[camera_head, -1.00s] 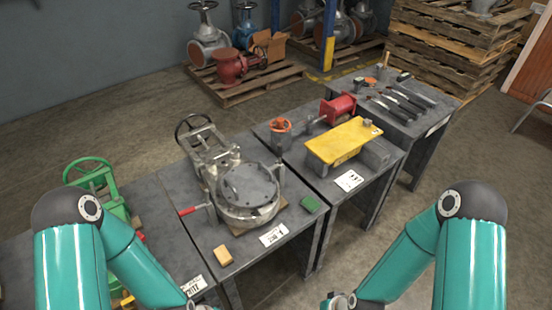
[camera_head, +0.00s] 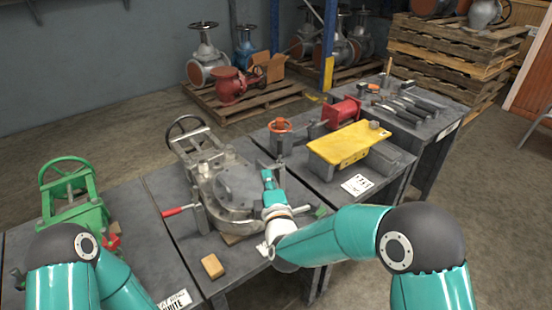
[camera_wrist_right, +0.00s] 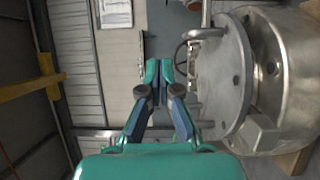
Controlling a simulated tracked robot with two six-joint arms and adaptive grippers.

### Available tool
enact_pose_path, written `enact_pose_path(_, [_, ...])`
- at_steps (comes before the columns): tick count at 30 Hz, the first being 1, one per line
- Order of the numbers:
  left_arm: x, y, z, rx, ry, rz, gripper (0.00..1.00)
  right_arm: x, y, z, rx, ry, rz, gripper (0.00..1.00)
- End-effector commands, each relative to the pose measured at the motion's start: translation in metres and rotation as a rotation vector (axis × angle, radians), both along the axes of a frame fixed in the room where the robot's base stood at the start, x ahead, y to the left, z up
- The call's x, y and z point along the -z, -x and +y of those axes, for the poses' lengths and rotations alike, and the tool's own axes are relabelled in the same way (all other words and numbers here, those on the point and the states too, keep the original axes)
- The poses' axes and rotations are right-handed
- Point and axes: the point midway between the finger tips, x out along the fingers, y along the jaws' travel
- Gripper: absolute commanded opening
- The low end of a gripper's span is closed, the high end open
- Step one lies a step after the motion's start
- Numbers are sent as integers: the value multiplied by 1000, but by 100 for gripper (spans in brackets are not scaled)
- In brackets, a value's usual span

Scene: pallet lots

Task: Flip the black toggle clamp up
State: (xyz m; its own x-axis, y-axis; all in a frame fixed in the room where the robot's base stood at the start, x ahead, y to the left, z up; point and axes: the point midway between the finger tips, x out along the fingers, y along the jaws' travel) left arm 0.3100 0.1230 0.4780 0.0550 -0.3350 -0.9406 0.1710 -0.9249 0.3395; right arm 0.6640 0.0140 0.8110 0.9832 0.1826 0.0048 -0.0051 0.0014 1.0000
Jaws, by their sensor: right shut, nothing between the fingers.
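The metal vessel (camera_head: 226,215) with a round lid (camera_head: 240,186) stands on the middle table. A red-handled clamp (camera_head: 180,210) sticks out at its left side. At its right side a short dark handle (camera_head: 303,209) shows behind my right wrist; it looks like the black toggle clamp, mostly hidden by my arm. My right gripper (camera_head: 268,178) is shut and empty beside the lid's right edge, close to the vessel; I cannot tell whether it touches. In the right wrist view the shut fingers (camera_wrist_right: 160,70) are left of the lid (camera_wrist_right: 220,80). My left gripper is out of view.
A green valve (camera_head: 75,210) stands on the left table. A yellow block (camera_head: 212,266) lies in front of the vessel. A yellow plate (camera_head: 348,142) and a red cylinder (camera_head: 341,110) are on the table to the right. Dark-handled tools (camera_head: 405,105) lie farther right.

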Motion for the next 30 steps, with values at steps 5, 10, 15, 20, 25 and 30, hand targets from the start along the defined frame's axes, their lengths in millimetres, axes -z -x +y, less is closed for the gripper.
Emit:
enact_pose_path(5, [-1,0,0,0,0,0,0,0,0,0,-1,-1,2,0])
enact_pose_path(10, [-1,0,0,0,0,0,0,1,-2,0,-1,-1,4,0])
enact_pose_path(15, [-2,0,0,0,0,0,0,1,-15,3,-1,-1,4,0])
enact_pose_path(20, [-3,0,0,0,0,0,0,1,-39,7,0,-1,3,0])
enact_pose_path(25, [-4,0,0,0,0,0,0,1,-68,13,-2,-2,4,0])
enact_pose_path(30, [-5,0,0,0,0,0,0,2,-93,18,-2,-1,4,0])
